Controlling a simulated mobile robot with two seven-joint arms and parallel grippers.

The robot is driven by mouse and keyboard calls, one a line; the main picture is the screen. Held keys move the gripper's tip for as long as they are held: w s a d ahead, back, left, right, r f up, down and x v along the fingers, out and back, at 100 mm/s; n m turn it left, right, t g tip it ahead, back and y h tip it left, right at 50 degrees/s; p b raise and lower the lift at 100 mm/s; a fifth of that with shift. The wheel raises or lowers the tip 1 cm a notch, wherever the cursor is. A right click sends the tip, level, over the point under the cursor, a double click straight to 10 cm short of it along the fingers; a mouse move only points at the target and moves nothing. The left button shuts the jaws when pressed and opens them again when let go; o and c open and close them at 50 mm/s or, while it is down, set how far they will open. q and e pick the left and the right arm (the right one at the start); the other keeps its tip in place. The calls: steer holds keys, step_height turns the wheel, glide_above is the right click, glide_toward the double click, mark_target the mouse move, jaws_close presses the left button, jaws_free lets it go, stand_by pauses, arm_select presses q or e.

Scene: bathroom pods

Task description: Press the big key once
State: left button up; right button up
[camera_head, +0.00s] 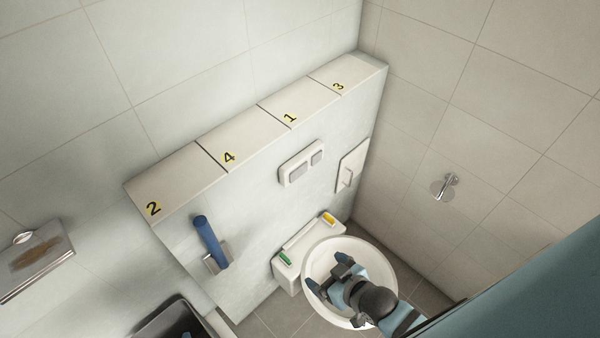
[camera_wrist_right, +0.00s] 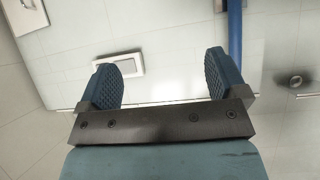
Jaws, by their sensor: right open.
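The white flush plate (camera_head: 301,162) is on the low wall in front of me, with two grey keys. The big key (camera_head: 297,171) is on its left and the small key (camera_head: 317,157) on its right. In the right wrist view the plate (camera_wrist_right: 96,68) is partly hidden behind one finger, with part of the grey big key (camera_wrist_right: 126,66) showing. My right gripper (camera_head: 328,272) is open and empty over the toilet bowl, below and apart from the plate; its spread fingers also show in the wrist view (camera_wrist_right: 166,80). My left gripper is out of view.
The white toilet (camera_head: 389,256) stands below, with green (camera_head: 285,258) and yellow (camera_head: 328,219) items behind its bowl. A blue-handled brush (camera_head: 209,240) is to the left. A square wall panel (camera_head: 352,166) is right of the plate. Numbered tiles (camera_head: 180,183) top the ledge.

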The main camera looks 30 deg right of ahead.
jaws_close()
stand_by(1.5)
